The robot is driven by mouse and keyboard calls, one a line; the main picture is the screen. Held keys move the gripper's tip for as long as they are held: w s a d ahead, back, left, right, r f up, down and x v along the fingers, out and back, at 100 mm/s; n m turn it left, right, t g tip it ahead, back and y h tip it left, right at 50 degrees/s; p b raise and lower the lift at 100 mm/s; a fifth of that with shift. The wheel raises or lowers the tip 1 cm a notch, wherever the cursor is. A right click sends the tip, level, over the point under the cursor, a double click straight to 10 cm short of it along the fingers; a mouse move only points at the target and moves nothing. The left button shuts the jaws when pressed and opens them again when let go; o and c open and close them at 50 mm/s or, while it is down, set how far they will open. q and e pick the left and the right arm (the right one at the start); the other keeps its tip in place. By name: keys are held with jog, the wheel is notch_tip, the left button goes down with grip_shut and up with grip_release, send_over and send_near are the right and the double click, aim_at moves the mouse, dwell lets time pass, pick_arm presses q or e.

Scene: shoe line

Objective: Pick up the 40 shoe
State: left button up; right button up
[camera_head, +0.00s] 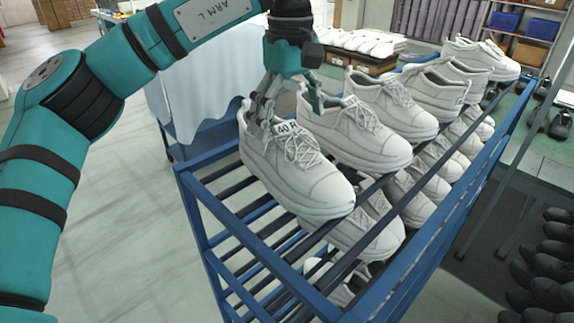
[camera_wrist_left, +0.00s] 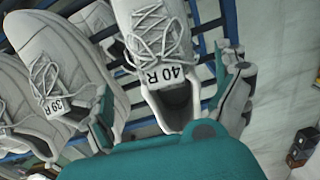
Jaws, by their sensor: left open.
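The 40 shoe is a white lace-up shoe (camera_head: 298,172) at the near end of the blue rack's top row, with a "40 R" label on its tongue. In the left wrist view the 40 R shoe (camera_wrist_left: 160,35) is in the upper middle, heel opening toward my gripper. My left gripper (camera_head: 285,108) is open at the shoe's heel end, its fingers pointing down. In the wrist view its fingers (camera_wrist_left: 172,100) stand on either side of the heel. I cannot tell whether they touch it. My right gripper is not in view.
A white shoe labelled 39 R (camera_wrist_left: 55,95) stands close beside the 40 shoe. More white shoes fill the blue rack (camera_head: 215,225) behind and below. Dark shoes (camera_head: 545,270) are at the right. The near end of the rack's top is bare.

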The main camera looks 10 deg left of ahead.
aim_at(287, 142)
pick_arm(q)
jog(key=shift+s+a+f+p, duration=0.15)
jog(key=shift+f+p, duration=0.35)
jog(key=shift+f, duration=0.15)
jog(key=f, duration=0.1)
jog(key=f+p, duration=0.1)
jog(key=f, duration=0.1)
jog(key=shift+w+a+f, duration=0.15)
jog(key=shift+w+f, duration=0.05)
jog(key=shift+f, duration=0.3)
jog(key=shift+s, duration=0.1)
jog(key=shift+c, duration=0.8)
jog(key=c, duration=1.3)
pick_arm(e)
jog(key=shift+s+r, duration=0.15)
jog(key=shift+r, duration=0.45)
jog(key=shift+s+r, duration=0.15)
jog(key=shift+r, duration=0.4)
pick_arm(q)
jog(key=shift+r, duration=0.1)
